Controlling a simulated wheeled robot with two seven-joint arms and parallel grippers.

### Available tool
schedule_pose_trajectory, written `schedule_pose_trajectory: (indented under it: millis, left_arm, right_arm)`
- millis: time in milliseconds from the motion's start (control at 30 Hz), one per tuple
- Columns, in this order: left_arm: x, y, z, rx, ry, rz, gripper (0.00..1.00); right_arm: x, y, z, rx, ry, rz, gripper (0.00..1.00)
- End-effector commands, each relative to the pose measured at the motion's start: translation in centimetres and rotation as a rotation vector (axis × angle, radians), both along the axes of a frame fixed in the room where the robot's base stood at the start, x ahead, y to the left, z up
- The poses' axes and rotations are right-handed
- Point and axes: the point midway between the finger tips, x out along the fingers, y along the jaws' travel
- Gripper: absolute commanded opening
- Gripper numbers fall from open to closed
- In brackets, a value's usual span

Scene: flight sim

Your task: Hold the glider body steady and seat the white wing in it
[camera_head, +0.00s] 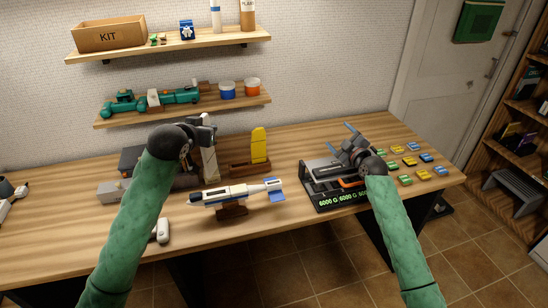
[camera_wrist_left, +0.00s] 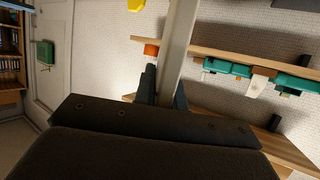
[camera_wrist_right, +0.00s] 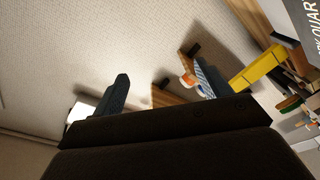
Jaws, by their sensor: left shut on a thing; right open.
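The glider body (camera_head: 238,193), white with blue parts, lies level on a small brown stand (camera_head: 232,211) at the front middle of the table. My left gripper (camera_head: 207,131) is shut on the white wing (camera_head: 209,160) and holds it upright behind the glider body, apart from it as far as I can see. The wing also shows between the fingers in the left wrist view (camera_wrist_left: 180,45). My right gripper (camera_head: 352,145) is open and empty, above the black tray right of the glider; its spread fingers show in the right wrist view (camera_wrist_right: 160,90).
A yellow wing (camera_head: 259,145) stands in a brown rack (camera_head: 248,168) behind the glider. The black tray (camera_head: 325,205) with green readouts is at the right, with several coloured blocks (camera_head: 410,160) beyond. A white object (camera_head: 162,230) lies at the front edge. Shelves (camera_head: 185,104) hang above.

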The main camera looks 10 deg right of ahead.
Motion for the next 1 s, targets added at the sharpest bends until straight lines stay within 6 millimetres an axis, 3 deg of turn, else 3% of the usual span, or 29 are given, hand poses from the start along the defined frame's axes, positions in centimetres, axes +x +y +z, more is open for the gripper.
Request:
schedule_pose_trajectory:
  millis: [33,200,500,700,1000]
  left_arm:
    - [0.0,0.0,0.0,0.0,0.0,0.0,0.0]
    - [0.0,0.0,0.0,0.0,0.0,0.0,0.0]
    - [0.0,0.0,0.0,0.0,0.0,0.0,0.0]
    - [0.0,0.0,0.0,0.0,0.0,0.0,0.0]
    - [0.0,0.0,0.0,0.0,0.0,0.0,0.0]
  right_arm:
    - [0.9,2.2,0.8,-0.038,0.012,0.045,0.76]
    - [2.7,9.3,2.2,-0.188,0.066,0.205,0.76]
    - [3.3,20.0,3.5,-0.498,0.14,0.489,0.76]
    - [2.3,25.3,3.5,-0.724,0.179,0.679,0.76]
    - [-0.3,29.7,2.4,-1.075,0.24,0.962,0.76]
